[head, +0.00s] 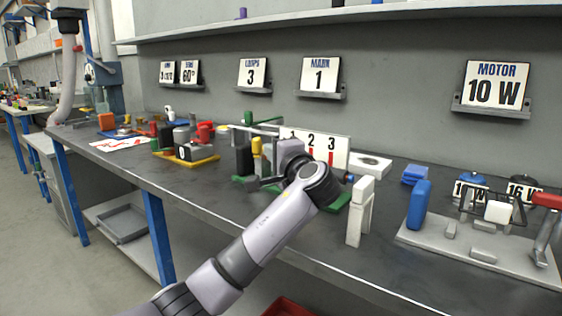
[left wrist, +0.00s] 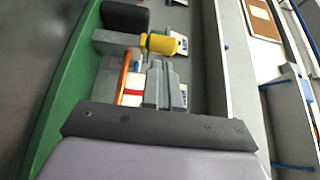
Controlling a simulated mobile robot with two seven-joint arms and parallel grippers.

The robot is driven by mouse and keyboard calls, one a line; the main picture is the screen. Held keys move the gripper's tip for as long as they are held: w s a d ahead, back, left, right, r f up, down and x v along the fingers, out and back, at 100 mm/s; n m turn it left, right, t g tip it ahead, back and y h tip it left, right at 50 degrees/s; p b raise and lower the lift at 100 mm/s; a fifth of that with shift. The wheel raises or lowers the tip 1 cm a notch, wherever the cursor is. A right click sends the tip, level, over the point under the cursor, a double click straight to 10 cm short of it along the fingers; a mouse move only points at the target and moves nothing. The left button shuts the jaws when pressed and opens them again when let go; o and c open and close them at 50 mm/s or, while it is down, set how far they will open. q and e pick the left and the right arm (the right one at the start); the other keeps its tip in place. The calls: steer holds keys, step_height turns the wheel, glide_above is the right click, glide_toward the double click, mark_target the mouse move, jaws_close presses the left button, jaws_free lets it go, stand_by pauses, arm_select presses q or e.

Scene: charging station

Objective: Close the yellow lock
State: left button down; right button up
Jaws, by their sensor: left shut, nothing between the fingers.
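The yellow lock (head: 257,147) is a small yellow piece beside a black block (head: 243,159) on the green-based station in the head view. In the left wrist view the yellow lock (left wrist: 160,44) lies just beyond my fingertips, with the black block (left wrist: 125,17) to its left. My gripper and wrist hide part of the station in the head view.
A 1-2-3 panel (head: 327,147) stands behind my wrist. A pale upright block (head: 359,212) stands to the right, near the front edge. A grey board (head: 478,251) with several parts is farther right. A yellow-based set (head: 200,160) is on the left.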

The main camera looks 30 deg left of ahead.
arm_select(q)
steer(key=shift+x, duration=0.95)
